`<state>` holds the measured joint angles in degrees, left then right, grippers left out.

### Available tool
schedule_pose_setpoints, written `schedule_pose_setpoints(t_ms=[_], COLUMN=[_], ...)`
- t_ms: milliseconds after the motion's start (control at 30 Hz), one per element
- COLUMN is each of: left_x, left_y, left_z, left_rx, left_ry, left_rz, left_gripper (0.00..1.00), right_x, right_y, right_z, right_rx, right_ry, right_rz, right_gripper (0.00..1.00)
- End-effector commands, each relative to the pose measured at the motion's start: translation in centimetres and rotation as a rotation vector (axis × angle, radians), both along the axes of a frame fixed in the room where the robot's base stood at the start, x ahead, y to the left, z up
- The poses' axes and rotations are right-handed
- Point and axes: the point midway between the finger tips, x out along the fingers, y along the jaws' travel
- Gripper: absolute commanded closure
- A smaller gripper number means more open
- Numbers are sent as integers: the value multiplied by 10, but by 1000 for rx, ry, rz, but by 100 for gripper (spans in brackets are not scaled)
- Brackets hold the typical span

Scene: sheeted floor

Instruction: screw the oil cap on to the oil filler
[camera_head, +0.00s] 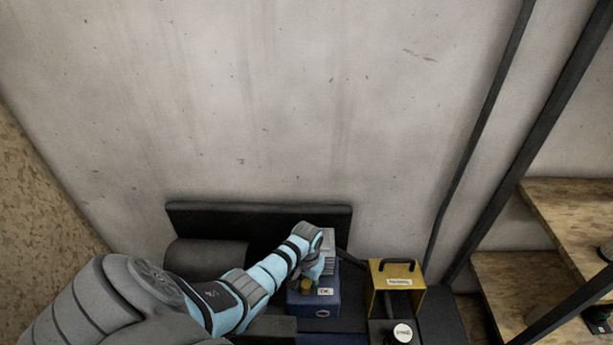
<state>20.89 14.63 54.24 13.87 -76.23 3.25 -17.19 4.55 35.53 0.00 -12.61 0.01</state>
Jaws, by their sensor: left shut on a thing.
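My left gripper (309,277) points down over the top of a blue machine housing (325,311) with a white label on its front. It is shut on a small brass-yellow piece, the oil cap (307,286), at the front left of the housing's top. The fingers and the cap are small here, and I cannot tell whether the cap touches the oil filler. The oil filler is not distinguishable below the cap. My right gripper is not in view.
A yellow box (410,303) with a black handle stands right of the blue housing. A black cylinder with a white top (402,333) stands before it. A dark panel (190,217) stands behind, against the concrete wall. Wooden steps (512,287) with dark rails are at the right.

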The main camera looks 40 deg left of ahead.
Motion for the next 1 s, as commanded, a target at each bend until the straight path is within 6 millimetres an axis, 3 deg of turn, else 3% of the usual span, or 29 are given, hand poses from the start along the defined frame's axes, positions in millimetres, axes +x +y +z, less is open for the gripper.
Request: schedule_pose_setpoints(t_ms=[67, 167, 500, 600, 700, 867, 900, 1000], left_x=[0, 0, 1, 1, 1, 1, 1, 1], left_y=[0, 0, 0, 0, 0, 0, 0, 0], left_z=[0, 2, 2, 1, 1, 1, 1, 1], left_rx=[0, 0, -2, -1, -1, -1, -1, -1], left_ry=[-1, -1, -3, -4, -5, -5, -5, -4], left_rz=[-10, -157, -1295, -1568, -1692, -1704, -1703, -1702], left_gripper=[100, 100, 100, 100, 100, 100, 71, 55], right_x=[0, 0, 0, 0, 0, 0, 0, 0], right_y=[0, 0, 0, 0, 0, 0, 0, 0], right_z=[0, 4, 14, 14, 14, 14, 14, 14], right_rx=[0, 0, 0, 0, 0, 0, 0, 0], right_ry=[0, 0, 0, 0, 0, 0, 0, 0], right_rz=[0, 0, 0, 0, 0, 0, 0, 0], right_gripper=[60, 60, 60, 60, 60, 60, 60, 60])
